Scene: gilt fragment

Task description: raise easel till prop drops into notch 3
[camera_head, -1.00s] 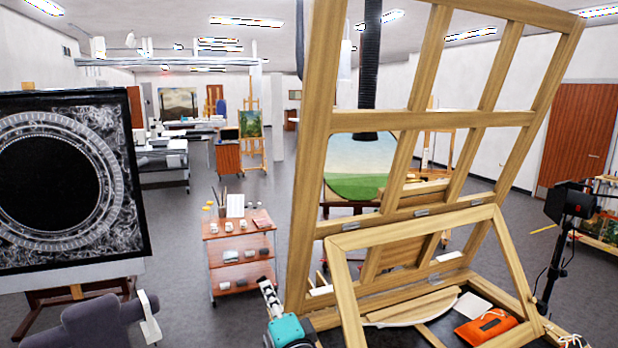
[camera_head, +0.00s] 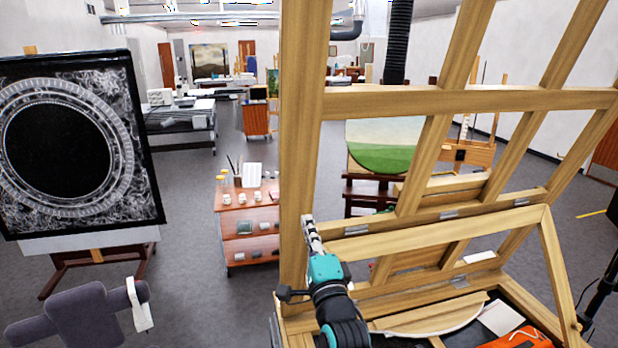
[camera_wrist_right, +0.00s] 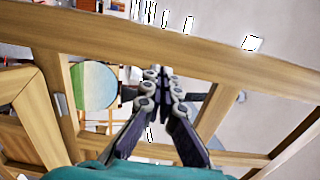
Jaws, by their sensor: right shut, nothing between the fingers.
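The wooden easel (camera_head: 470,98), a large slatted frame, leans tilted over its box base on the right of the head view. A smaller wooden frame (camera_head: 430,243) stands in front of its lower part; I cannot tell whether this is the prop. No notches can be made out. My right gripper (camera_head: 309,222) is shut and empty, at the inner side of the easel's left upright (camera_head: 300,130). In the right wrist view the closed fingers (camera_wrist_right: 160,75) point at a long wooden beam (camera_wrist_right: 180,50); contact is unclear. My left gripper is out of view.
In the base lie a pale curved board (camera_head: 430,318) and an orange pouch (camera_head: 515,338). A small shelf cart (camera_head: 248,225) stands behind, left of the easel. A black framed picture (camera_head: 150,150) stands far left. Grey floor (camera_head: 185,270) between them is clear.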

